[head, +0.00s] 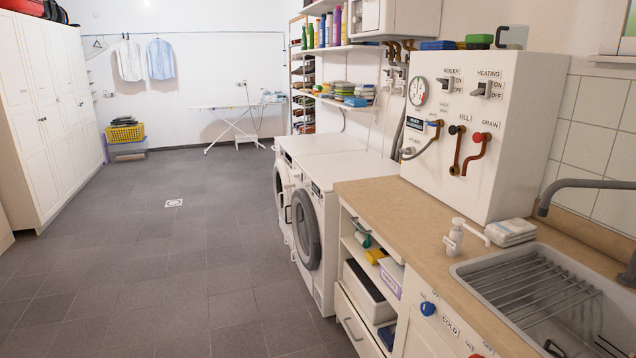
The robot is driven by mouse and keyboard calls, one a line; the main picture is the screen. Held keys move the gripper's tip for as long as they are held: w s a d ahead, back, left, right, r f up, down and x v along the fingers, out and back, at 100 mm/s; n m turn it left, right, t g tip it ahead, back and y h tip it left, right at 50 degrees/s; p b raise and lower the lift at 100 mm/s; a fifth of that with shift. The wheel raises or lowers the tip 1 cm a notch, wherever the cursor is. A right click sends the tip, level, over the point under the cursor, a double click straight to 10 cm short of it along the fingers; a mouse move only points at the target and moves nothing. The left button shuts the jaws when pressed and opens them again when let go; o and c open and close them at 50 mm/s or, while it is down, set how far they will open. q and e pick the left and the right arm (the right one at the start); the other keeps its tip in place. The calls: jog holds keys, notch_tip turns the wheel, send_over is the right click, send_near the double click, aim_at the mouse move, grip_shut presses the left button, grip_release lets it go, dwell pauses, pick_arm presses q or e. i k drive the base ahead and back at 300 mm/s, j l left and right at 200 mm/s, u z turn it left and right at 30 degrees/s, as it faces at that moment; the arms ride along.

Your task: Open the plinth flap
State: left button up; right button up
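No plinth flap can be made out clearly. The nearer white washing machine (324,205) stands left of the counter, with its dark round door (306,230) facing left. Its low front is seen at a steep angle, with small details too fine to tell. A second white front-loading machine (283,190) stands just behind it. Neither of my grippers shows in the head view.
A wooden counter (400,215) with open shelves and a drawer (355,320) stands at the right, with a sink (480,270) and a white control box (490,120). White cabinets (50,120) line the left. The tiled floor (150,260) between is clear.

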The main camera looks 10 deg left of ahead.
aim_at(308, 277)
jog(key=i+j+z, duration=0.1)
jog(key=j, duration=0.3)
jog(key=i+j, duration=0.25)
jog(key=j, duration=0.15)
jog(key=i+j+z, duration=0.15)
jog(key=j, duration=0.3)
jog(key=i+j+z, duration=0.1)
jog(key=j, duration=0.3)
jog(key=i+j, duration=0.15)
jog(key=j, duration=0.3)
jog(key=i+j+z, duration=0.15)
jog(key=j, duration=0.3)
jog(key=i+j+z, duration=0.1)
jog(key=j, duration=0.35)
jog(key=i+j, duration=0.1)
jog(key=j, duration=0.4)
jog(key=i+j, duration=0.3)
jog(key=i, duration=0.2)
jog(key=j+u, duration=0.05)
